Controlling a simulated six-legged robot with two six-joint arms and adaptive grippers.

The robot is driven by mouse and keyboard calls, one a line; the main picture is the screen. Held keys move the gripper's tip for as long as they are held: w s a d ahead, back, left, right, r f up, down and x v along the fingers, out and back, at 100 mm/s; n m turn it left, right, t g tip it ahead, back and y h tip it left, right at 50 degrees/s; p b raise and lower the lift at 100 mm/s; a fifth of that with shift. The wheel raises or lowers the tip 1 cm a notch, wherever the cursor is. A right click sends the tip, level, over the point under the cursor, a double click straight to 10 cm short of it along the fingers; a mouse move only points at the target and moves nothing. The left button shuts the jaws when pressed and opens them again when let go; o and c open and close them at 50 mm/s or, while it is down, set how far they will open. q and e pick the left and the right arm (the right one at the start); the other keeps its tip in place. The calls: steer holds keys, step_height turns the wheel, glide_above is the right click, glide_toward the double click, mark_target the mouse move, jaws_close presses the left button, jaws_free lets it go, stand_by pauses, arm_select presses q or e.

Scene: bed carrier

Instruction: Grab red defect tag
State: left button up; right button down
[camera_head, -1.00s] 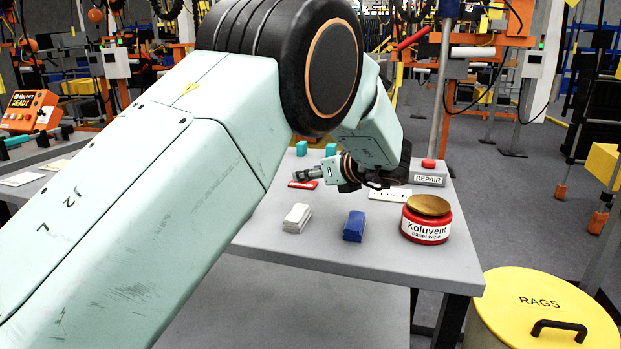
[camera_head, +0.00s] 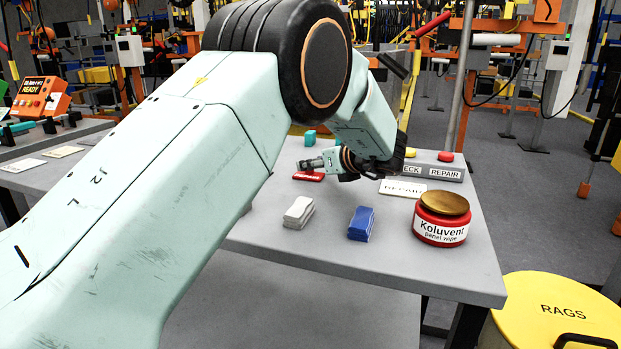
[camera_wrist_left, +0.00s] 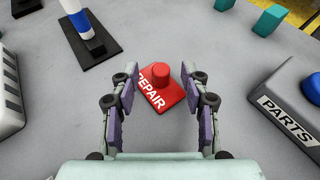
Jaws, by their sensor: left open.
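The red defect tag (camera_head: 309,177) lies on the grey table, partly hidden behind my left gripper in the head view. In the left wrist view it is a red plate (camera_wrist_left: 172,99) lettered REPAIR with a round red knob on top. My left gripper (camera_wrist_left: 160,75) is open and empty, its fingers on either side of the tag in that view. I cannot tell how far above it they are. In the head view my left gripper (camera_head: 345,174) is small and dark, its fingers hard to make out. My right gripper is not in view.
A white folded cloth (camera_head: 299,212), a blue cloth (camera_head: 361,223) and a red Koluvent tin (camera_head: 441,235) stand nearer the table's front. A white card (camera_head: 403,188) and a grey button box (camera_head: 432,171) are right of the gripper. A PARTS box (camera_wrist_left: 285,110) shows in the wrist view.

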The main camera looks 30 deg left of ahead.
arm_select(q)
steer(key=x, duration=0.3)
steer(key=shift+f, duration=0.25)
steer(key=shift+s+d+r, duration=0.1)
steer(key=shift+d+r, duration=0.1)
steer(key=shift+c, duration=0.3)
steer(key=shift+a+f, duration=0.1)
steer(key=shift+f, duration=0.05)
steer(key=c, duration=0.5)
jaws_close()
